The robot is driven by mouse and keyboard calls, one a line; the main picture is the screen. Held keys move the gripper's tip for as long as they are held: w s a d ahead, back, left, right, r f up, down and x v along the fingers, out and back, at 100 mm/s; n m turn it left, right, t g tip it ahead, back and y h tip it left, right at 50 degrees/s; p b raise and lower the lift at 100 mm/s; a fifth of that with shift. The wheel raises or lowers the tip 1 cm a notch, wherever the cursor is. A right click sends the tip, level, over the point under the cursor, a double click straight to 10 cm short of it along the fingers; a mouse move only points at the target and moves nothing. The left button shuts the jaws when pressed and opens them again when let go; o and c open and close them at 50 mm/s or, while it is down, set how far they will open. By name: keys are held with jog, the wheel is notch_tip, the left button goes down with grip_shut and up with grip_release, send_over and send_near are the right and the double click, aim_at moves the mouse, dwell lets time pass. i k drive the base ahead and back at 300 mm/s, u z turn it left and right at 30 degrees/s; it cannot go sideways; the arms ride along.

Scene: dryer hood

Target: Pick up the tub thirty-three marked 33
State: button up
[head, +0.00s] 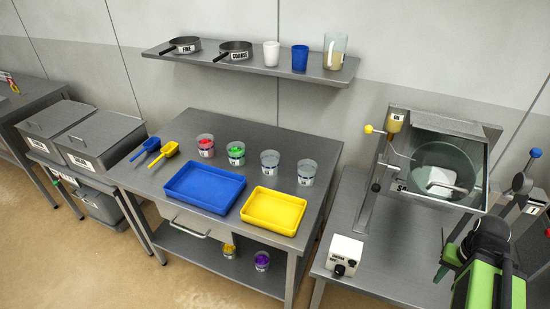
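Several small clear tubs with labels are in the head view, and their numbers are too small to read, so I cannot tell which is marked 33. On the lower shelf are a tub with yellow contents (229,250) and one with purple contents (262,260). My green and black gripper (487,238) is at the lower right, well apart from the tubs; its fingers do not show clearly.
A blue tray (204,205) and a yellow tray (273,230) lie in front of the tubs. Blue and yellow scoops (168,150) lie left. The wall shelf (210,62) holds pans and cups. A hooded machine (440,165) and a control box (344,255) stand right.

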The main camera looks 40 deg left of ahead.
aim_at(270, 159)
jog(key=u, duration=1.45)
jog(key=k, duration=0.8)
jog(key=i, duration=0.8)
jog(key=u, duration=0.1)
jog(key=k, duration=0.55)
jog(key=u, duration=0.7)
jog(key=i, duration=1.4)
jog(key=u, duration=0.3)
